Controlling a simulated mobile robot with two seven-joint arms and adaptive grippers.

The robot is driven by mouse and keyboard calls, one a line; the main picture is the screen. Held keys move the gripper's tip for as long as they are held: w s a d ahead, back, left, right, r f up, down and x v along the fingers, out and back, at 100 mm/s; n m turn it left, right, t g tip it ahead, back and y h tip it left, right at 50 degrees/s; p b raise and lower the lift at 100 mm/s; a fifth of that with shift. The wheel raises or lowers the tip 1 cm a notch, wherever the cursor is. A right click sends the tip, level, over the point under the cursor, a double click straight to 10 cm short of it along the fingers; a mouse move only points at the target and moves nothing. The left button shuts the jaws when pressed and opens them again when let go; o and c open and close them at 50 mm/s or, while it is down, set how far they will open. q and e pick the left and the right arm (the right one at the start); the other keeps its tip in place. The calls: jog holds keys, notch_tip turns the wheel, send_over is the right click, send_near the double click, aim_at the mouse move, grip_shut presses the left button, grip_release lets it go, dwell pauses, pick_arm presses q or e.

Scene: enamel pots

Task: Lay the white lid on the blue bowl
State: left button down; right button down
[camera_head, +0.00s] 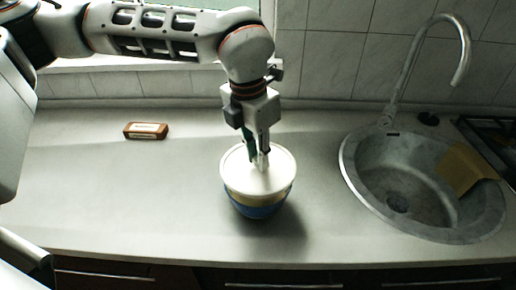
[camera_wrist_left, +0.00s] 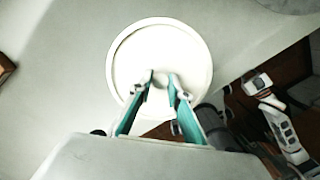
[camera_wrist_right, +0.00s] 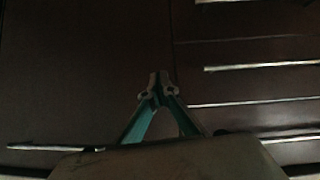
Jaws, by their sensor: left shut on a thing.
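The white lid (camera_head: 235,176) is round and flat with a raised rim, and lies level over the blue bowl (camera_head: 259,211). The bowl stands upright on the counter, with a yellow band above its blue lower part; its opening is hidden by the lid. I cannot tell whether the lid touches the bowl's rim. My left gripper (camera_head: 260,164) points down and is shut on the lid at its middle. The lid (camera_wrist_left: 190,45) fills the middle of the left wrist view, between and beyond the fingertips (camera_wrist_left: 161,78). My right gripper (camera_wrist_right: 158,86) is shut and empty, facing dark cabinet fronts.
A steel sink (camera_head: 350,165) with a tall tap (camera_head: 405,75) is at the right, with a tan cloth or board (camera_head: 467,168) in it. A small brown box (camera_head: 146,130) lies at the back left. The counter (camera_head: 110,195) left of the bowl is clear.

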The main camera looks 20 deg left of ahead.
pick_arm(q)
jog(key=shift+s+d+f, duration=0.1)
jog(key=shift+s, duration=0.25)
jog(key=shift+f+b, duration=0.85)
jog(key=shift+f, duration=0.4)
jog(key=c, duration=1.8)
grip_release()
jog(key=o, duration=0.5)
jog(key=shift+r, duration=0.1)
